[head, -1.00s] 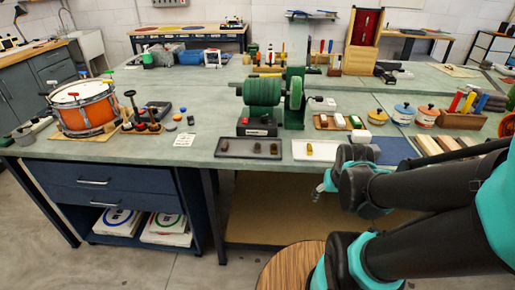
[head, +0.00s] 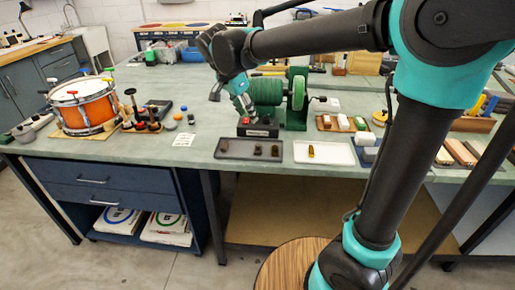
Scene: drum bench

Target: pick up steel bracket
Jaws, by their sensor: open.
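I cannot single out the steel bracket with certainty. A dark tray (head: 240,156) at the front edge of the bench holds small dark brownish parts, one at the left end (head: 224,146) and two toward the right (head: 258,150). They are too small to tell their shapes. A white tray (head: 335,153) to its right holds one small amber-brown part (head: 311,151). My gripper (head: 245,108) is open and points down above and behind the dark tray, in front of the green polishing machine (head: 266,92). It appears to hold nothing.
The machine's base with a red switch (head: 256,127) stands close behind the dark tray. An orange drum (head: 86,106) and a stand of dark tools (head: 143,121) are to the left. A white card (head: 183,140) lies beside the tray. Bare bench top lies left of the card.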

